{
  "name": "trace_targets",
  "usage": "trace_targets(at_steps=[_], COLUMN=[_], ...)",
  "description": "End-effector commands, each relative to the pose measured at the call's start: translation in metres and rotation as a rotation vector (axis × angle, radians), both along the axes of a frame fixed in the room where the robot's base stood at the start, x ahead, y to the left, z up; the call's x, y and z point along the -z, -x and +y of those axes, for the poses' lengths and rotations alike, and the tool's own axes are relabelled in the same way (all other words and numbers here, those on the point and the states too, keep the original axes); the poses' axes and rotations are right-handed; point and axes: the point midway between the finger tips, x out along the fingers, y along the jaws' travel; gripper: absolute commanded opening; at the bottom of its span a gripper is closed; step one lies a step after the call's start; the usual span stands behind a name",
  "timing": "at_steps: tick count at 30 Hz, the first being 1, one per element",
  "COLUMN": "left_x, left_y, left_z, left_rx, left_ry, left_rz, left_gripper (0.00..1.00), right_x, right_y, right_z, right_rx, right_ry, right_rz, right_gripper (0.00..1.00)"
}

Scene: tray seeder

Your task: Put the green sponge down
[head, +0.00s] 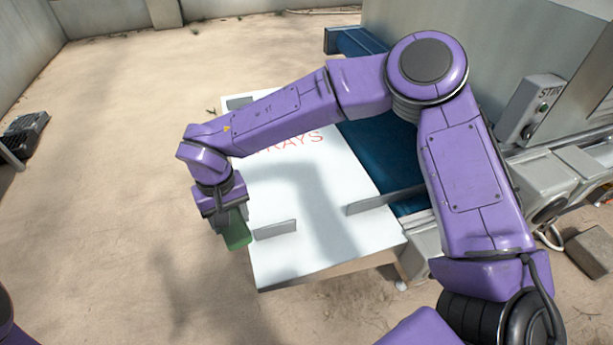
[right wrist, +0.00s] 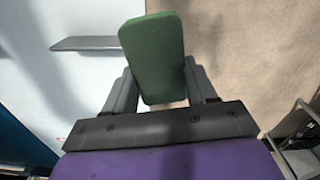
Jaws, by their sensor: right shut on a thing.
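The green sponge (head: 236,232) is in my right gripper (head: 222,218), at the left edge of the white table in the head view. In the right wrist view the sponge (right wrist: 153,55) stands between the two fingers of the right gripper (right wrist: 160,88), which is shut on it. Sandy ground shows beyond it on the right and the white surface on the left. I cannot tell its exact height above the table. My left gripper is not in view.
The white table (head: 300,258) has red lettering and low grey guides (head: 275,229). A blue belt (head: 385,150) runs beside it, near a machine with a start box (head: 530,108). A dark crate (head: 24,133) lies far left. The table's front part is clear.

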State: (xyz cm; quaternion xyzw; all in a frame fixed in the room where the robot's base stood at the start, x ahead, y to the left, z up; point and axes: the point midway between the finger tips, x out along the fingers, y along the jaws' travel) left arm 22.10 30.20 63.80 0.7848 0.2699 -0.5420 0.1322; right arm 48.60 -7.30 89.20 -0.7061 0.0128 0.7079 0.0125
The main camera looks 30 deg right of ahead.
Motion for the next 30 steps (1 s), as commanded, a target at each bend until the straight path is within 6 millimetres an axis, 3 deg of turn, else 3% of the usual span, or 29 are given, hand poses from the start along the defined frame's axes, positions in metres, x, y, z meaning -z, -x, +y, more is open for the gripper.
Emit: trace_targets(at_steps=[4, 8, 17, 29, 30], left_x=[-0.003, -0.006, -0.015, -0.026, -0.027], left_y=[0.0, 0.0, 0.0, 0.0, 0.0], left_z=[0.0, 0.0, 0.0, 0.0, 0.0], left_rx=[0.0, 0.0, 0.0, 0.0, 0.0], left_ry=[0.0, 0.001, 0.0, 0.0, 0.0], left_rz=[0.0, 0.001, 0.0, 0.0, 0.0], left_gripper=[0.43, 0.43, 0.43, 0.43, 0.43], right_x=[-0.008, -0.02, -0.051, -0.08, -0.081], right_y=[-0.009, -0.02, -0.03, -0.007, -0.003], right_z=[-0.025, -0.065, -0.165, -0.279, -0.289], right_rx=[0.234, 0.623, 1.692, 3.116, -3.025], right_ry=[0.0, 0.0, 0.001, 0.009, -0.01], right_rz=[-0.002, -0.003, -0.003, 0.003, -0.002], right_gripper=[0.23, 0.23, 0.23, 0.23, 0.23])
